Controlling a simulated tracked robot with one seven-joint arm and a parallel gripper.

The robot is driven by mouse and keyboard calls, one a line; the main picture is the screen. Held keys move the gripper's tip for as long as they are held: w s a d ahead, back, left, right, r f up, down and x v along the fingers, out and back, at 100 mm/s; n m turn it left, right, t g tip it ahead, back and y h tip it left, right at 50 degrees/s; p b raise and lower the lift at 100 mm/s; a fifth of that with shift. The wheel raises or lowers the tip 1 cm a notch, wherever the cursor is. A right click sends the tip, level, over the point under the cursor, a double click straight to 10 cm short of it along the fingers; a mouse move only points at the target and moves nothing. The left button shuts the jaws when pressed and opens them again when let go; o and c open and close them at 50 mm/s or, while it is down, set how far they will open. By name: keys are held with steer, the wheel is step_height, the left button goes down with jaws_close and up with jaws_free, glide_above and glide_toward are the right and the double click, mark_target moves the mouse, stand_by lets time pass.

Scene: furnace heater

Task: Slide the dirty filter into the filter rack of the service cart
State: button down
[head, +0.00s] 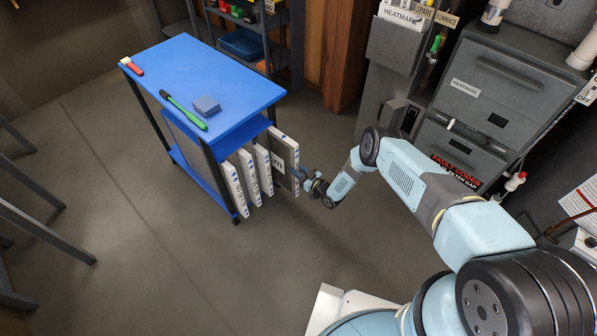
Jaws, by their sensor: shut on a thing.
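The service cart has a blue top (205,72) and dark legs, and stands left of centre. Under its top, at the near end, several white-edged filters stand upright side by side in the filter rack. The dirty filter (287,150) is the rightmost one, with a grey face and a partly hidden label. It stands upright and sticks out farther than the others; its far part is hidden under the cart top, so I cannot tell how deep it sits. My gripper (300,176) is shut on its outer, near side. The fingertips are small and partly hidden.
The grey furnace (490,95) stands at right, shelving behind the cart. The floor (150,270) in front is clear; grey legs stand at far left.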

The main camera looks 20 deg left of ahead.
mark_target(282, 158)
steer(key=shift+w+a, duration=0.1)
steer(key=shift+a, duration=0.05)
steer(key=shift+x, duration=2.15)
steer(key=shift+x, duration=2.85)
steer(key=c, duration=0.8)
jaws_free()
steer(key=v, duration=1.3)
steer(key=shift+d, duration=0.35)
